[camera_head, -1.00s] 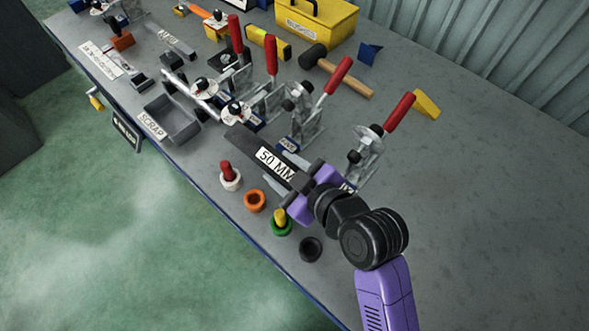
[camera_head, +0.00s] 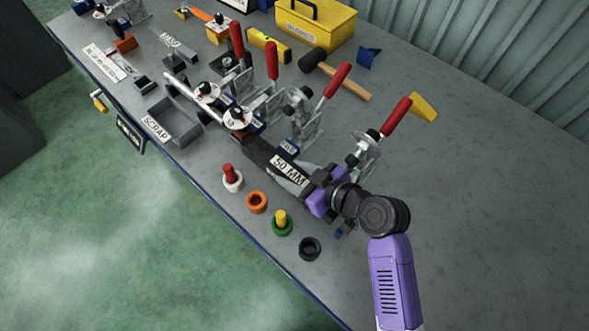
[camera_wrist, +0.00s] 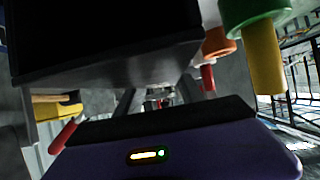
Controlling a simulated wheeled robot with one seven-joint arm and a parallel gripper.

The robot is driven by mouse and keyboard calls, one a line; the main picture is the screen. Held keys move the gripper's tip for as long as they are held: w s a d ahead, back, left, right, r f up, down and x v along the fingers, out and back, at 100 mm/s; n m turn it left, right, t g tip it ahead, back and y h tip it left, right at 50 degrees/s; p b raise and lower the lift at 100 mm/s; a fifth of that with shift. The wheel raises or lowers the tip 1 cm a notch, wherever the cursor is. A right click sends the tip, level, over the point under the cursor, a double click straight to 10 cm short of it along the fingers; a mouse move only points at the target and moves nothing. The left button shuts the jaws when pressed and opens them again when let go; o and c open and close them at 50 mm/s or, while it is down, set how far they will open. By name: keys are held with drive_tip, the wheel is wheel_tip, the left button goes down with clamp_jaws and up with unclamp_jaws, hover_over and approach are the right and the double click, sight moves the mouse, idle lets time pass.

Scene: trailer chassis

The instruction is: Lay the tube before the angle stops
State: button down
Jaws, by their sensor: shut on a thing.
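The tube (camera_head: 262,155) is a dark square bar with a white "50 MM" label. My gripper (camera_head: 312,190) is shut on its near right end. The tube lies slantwise along the front of the toggle clamps with red handles (camera_head: 334,80). Its far end is close to the clamp with a white disc (camera_head: 238,117); I cannot tell whether they touch. A small blue labelled block (camera_head: 288,146), perhaps an angle stop, shows just behind the tube; other stops are hidden or unclear. In the wrist view the tube (camera_wrist: 100,40) fills the upper left.
White, orange, green and black rings (camera_head: 256,202) stand along the bench's front edge. A grey scrap tray (camera_head: 178,122) is at the left. A mallet (camera_head: 335,74), yellow box (camera_head: 315,22) and yellow wedge (camera_head: 423,107) lie behind. The bench's right side is clear.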

drive_tip(key=shift+w+f+b, duration=0.1)
drive_tip(key=shift+f+b, duration=0.4)
drive_tip(key=shift+b, duration=0.15)
drive_tip(key=c, duration=0.7)
unclamp_jaws()
drive_tip(key=shift+f, duration=0.1)
drive_tip(key=shift+r+p, duration=0.6)
drive_tip(key=shift+s+d+r, duration=0.2)
drive_tip(key=shift+s+d, duration=0.05)
drive_tip(key=shift+d, duration=0.05)
drive_tip(key=b+v, duration=0.1)
drive_tip(key=v, duration=1)
drive_tip(key=shift+s+d+b, duration=0.1)
drive_tip(key=shift+b, duration=0.25)
